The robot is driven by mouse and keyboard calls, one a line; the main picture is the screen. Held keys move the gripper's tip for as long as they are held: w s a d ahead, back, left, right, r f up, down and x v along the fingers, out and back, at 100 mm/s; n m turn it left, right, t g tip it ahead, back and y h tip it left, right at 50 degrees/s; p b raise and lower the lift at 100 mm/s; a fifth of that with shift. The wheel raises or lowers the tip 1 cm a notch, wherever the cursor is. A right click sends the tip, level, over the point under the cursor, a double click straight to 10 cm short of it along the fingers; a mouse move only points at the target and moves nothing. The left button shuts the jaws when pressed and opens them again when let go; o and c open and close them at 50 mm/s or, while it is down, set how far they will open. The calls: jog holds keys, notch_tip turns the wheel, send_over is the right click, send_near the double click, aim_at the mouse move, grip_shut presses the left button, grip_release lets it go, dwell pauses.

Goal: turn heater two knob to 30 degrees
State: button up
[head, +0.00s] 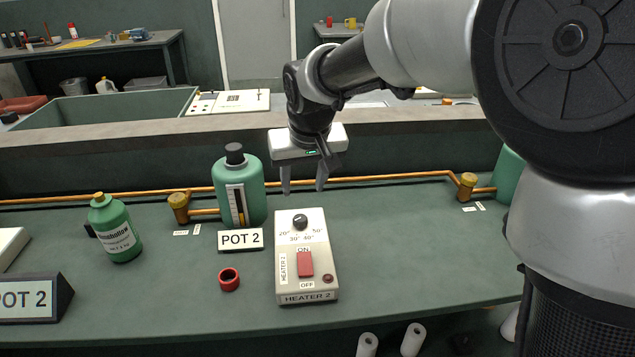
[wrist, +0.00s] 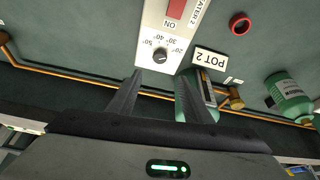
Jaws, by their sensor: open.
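The heater two box (head: 305,268) is a white panel lying on the green bench, with a red ON/OFF switch (head: 305,264) and a small dark red lamp or button (head: 328,278). Its black knob (head: 300,221) sits at the far end among marks for 20, 30, 40 and 50 degrees. I cannot clearly tell which mark it points to. The knob also shows in the wrist view (wrist: 160,56). My gripper (head: 304,188) is open and empty, above the bench near the knob end of the box. In the wrist view its fingers (wrist: 158,90) point toward the knob, apart from it.
The green POT 2 canister (head: 240,190) stands left of the box, with its POT 2 sign (head: 241,240) in front. A red ring (head: 229,280) and a green bottle (head: 115,228) are farther left. A copper pipe (head: 390,180) runs behind. The bench right of the box is clear.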

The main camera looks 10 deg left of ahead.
aim_at(300, 218)
jog(key=b+x, duration=0.2)
jog(key=x, duration=1.2)
jog(key=shift+f, duration=0.15)
jog(key=shift+d, duration=0.1)
jog(key=c, duration=1.1)
